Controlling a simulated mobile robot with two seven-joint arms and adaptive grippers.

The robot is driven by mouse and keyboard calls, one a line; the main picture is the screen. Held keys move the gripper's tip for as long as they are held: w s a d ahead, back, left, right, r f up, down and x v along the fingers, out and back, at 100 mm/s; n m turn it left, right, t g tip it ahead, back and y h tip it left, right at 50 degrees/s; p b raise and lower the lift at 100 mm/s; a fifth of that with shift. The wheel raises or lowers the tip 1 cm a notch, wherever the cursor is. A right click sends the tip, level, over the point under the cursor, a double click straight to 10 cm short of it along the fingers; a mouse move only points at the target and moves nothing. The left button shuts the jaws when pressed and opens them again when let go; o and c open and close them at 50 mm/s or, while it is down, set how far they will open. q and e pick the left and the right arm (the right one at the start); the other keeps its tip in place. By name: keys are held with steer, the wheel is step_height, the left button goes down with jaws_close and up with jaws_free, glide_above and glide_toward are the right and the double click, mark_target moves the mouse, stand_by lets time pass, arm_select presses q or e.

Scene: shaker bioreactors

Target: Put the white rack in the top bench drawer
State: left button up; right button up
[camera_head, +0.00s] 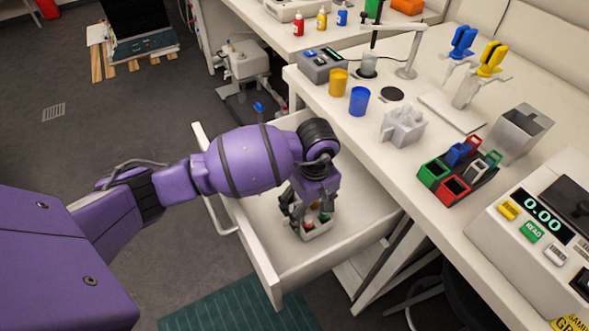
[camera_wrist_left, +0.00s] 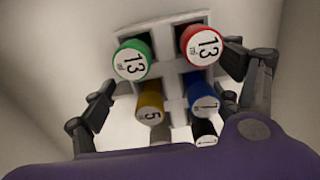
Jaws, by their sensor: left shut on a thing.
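The white rack (camera_head: 318,233) is inside the open top bench drawer (camera_head: 355,213), near its front panel. It also shows in the left wrist view (camera_wrist_left: 171,90), holding several vials with green, red, yellow and blue caps. My left gripper (camera_head: 308,212) points down into the drawer and is shut on the rack, with one finger on each side in the left wrist view (camera_wrist_left: 170,74). I cannot tell whether the rack's base touches the drawer floor. My right gripper is out of view.
The drawer is pulled out from the white bench (camera_head: 385,165). On the bench stand a yellow cup (camera_head: 338,82), a blue cup (camera_head: 359,101), a grey-white holder (camera_head: 403,125), a coloured block rack (camera_head: 460,172) and a scale (camera_head: 545,230). The drawer floor around the rack looks clear.

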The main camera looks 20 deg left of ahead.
arm_select(q)
steer(key=w, duration=0.1)
steer(key=w+d, duration=0.2)
steer(key=shift+d+r, duration=0.15)
steer(key=shift+r, duration=0.1)
steer(key=shift+w+d+f, duration=0.1)
steer(key=shift+w+d, duration=0.05)
steer(key=shift+d, duration=0.05)
steer(key=shift+a+f, duration=0.15)
steer(key=shift+f, duration=0.35)
steer(key=shift+f, duration=0.1)
steer(key=shift+f, duration=0.15)
steer(key=o, duration=1.2)
steer(key=shift+r, duration=4)
